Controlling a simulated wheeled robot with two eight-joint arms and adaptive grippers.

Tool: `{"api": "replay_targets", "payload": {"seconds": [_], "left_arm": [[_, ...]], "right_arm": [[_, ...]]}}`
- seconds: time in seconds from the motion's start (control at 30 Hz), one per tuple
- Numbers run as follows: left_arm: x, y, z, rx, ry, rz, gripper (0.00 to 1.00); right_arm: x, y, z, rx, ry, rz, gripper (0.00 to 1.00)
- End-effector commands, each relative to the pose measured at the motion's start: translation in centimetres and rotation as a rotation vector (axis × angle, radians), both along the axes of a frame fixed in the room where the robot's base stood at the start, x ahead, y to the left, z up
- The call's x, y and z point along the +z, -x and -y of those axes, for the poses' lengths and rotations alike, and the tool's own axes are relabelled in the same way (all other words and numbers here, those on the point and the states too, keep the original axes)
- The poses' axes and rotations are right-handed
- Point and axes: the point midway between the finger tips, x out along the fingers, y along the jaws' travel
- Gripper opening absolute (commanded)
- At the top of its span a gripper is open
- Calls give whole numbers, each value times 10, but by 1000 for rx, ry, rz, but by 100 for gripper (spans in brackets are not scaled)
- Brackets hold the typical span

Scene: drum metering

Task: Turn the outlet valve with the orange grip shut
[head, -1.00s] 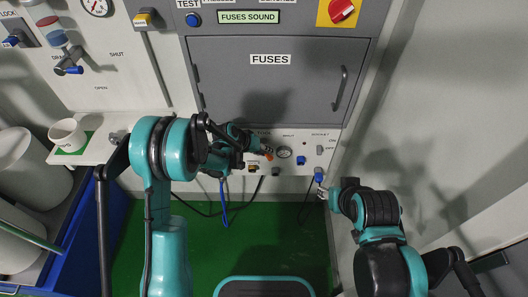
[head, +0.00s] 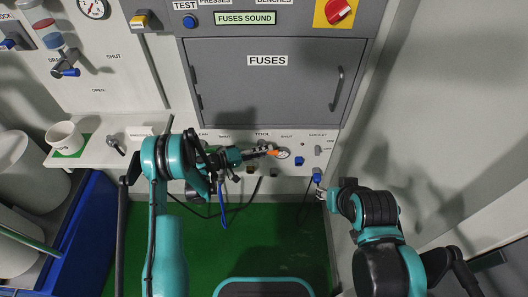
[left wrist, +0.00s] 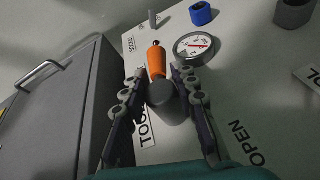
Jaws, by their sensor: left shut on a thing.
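The outlet valve has an orange grip (head: 272,153) on the low panel beneath the fuses door. In the head view the grip points right, toward a small round gauge. My left gripper (head: 266,150) is at the valve. In the left wrist view the orange grip (left wrist: 156,62) sticks out beyond the fingertips, and a dark grey valve part (left wrist: 168,102) sits between the fingers. My left gripper (left wrist: 165,82) is shut on the valve handle. My right gripper (head: 324,193) is at the right, just below a blue fitting (head: 317,178); its fingers are too small to judge.
The gauge (head: 283,153) is close beside the grip; it also shows in the left wrist view (left wrist: 194,47). A blue knob (head: 299,161) is to its right. The grey fuses door (head: 262,95) is above. Cables hang under the panel. A white cup (head: 65,138) stands far left.

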Motion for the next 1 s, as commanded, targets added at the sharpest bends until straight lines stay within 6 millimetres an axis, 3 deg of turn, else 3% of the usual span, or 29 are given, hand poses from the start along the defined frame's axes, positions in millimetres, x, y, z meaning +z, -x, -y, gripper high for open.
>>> {"api": "replay_targets", "payload": {"seconds": [0.4, 0.93, 0.97, 1.0], "left_arm": [[2, 0, 0, 0, 177, 0, 0], [3, -1, 0, 1, 200, 0, 0], [3, -1, 0, 1, 200, 0, 33], [3, -1, 0, 1, 200, 0, 44]], "right_arm": [[0, 0, 0, 0, 0, 0, 40], [0, 0, 0, 0, 0, 0, 40], [0, 0, 0, 0, 0, 0, 40], [0, 0, 0, 0, 0, 0, 40]]}}
